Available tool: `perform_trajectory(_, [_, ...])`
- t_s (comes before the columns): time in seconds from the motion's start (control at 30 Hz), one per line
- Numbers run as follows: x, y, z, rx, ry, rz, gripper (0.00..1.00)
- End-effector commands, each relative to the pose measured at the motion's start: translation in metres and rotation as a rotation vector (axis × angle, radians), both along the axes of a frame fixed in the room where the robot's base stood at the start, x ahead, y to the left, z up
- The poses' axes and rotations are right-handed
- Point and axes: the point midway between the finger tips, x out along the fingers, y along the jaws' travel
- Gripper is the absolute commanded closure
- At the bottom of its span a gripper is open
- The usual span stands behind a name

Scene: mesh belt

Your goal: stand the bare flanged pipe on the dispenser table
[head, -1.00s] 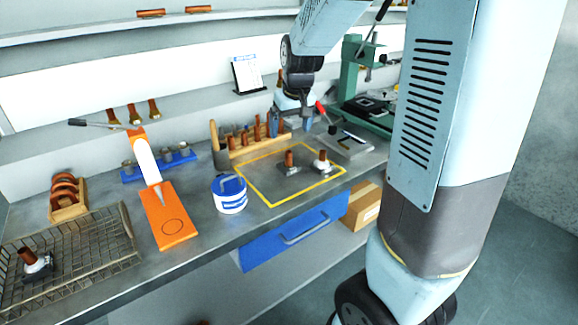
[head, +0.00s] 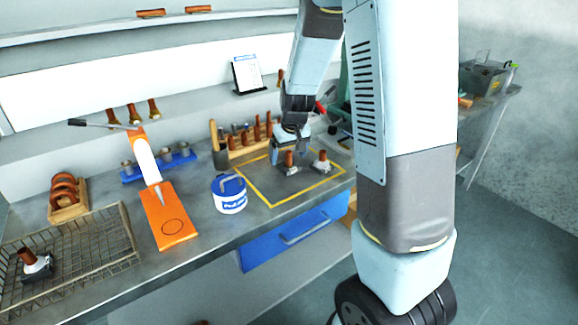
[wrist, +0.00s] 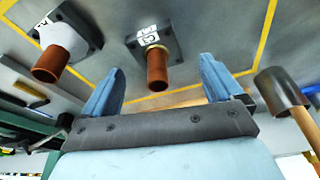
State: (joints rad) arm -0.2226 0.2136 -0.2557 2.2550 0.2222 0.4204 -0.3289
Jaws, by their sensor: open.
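The bare flanged pipe (head: 289,160) stands upright inside the yellow outline on the bench. It is a copper tube on a dark square flange, with no white collar. The wrist view shows it (wrist: 156,66) with a small white label on its flange. My gripper (head: 289,145) is open just above and behind it. In the wrist view the tube's end appears between the spread blue fingers (wrist: 160,84), with no contact visible. The dispenser has an orange table (head: 170,230) marked with a circle, empty, under its nozzle (head: 159,193).
A white-collared flanged pipe (head: 321,161) stands close to the right; another (head: 33,262) is in the wire basket (head: 122,240). A blue-and-white tub (head: 229,195) stands between outline and dispenser. A wooden rack (head: 243,151) of copper pieces and a mallet stand behind.

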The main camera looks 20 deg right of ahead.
Motion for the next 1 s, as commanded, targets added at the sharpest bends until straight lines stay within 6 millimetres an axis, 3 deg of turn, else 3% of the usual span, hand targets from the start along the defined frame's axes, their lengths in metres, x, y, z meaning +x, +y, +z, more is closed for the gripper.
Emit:
perform_trajectory(0.2, [0.006,0.000,-0.021,-0.001,0.001,-0.002,0.07])
perform_trajectory(0.53, [0.007,0.000,-0.024,-0.001,-0.001,0.000,0.08])
perform_trajectory(1.0, [0.007,0.001,-0.024,0.000,-0.001,0.000,0.53])
